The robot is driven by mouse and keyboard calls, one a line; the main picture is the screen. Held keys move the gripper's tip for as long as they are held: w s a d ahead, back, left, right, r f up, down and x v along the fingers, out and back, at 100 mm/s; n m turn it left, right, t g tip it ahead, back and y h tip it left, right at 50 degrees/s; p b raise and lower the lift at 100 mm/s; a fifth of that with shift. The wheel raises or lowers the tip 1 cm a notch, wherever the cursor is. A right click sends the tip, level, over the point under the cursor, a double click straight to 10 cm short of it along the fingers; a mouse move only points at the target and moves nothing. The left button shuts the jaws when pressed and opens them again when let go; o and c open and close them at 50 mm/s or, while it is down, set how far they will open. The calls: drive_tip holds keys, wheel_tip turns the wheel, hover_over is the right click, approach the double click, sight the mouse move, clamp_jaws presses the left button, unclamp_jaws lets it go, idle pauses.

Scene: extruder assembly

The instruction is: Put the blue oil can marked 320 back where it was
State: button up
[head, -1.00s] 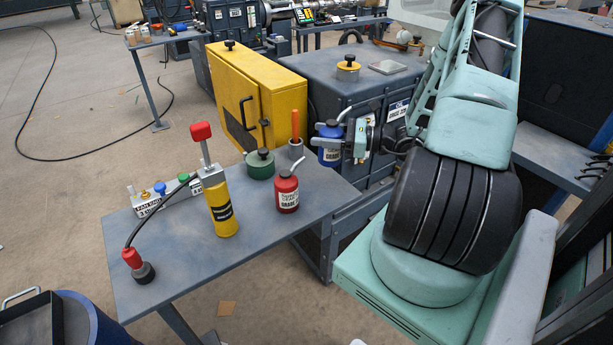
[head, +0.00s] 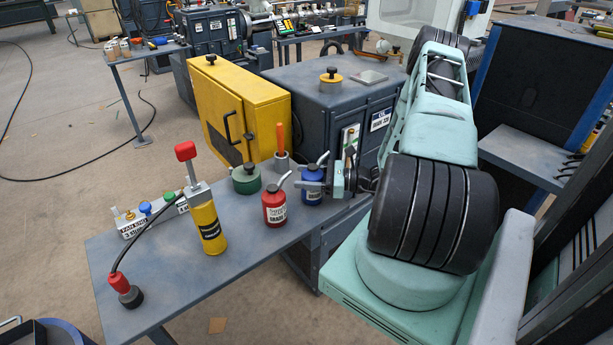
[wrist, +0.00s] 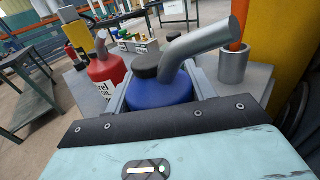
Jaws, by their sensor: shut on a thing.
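The blue oil can (head: 312,186) has a dark cap and a grey bent spout, and stands upright at the right end of the table (head: 225,262). My gripper (head: 326,186) is shut on it from the right side. In the wrist view the blue can (wrist: 160,92) sits between my fingers, its spout pointing up and right. Its label is hidden in the wrist view and too small to read in the head view. The can appears at table height; I cannot tell whether its base touches the top.
A red oil can (head: 275,207) stands just left of the blue can. A grey cup with an orange handle (head: 281,160) and a green tin (head: 246,178) are behind. A yellow cabinet (head: 240,105) is behind the table.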

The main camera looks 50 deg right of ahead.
drive_tip(key=shift+f, duration=0.1)
drive_tip(key=o, duration=1.3)
drive_tip(key=shift+r, duration=0.25)
drive_tip(key=b+v, duration=0.2)
drive_tip(key=v, duration=1)
drive_tip(key=shift+a, duration=0.1)
drive_tip(key=shift+s, duration=0.15)
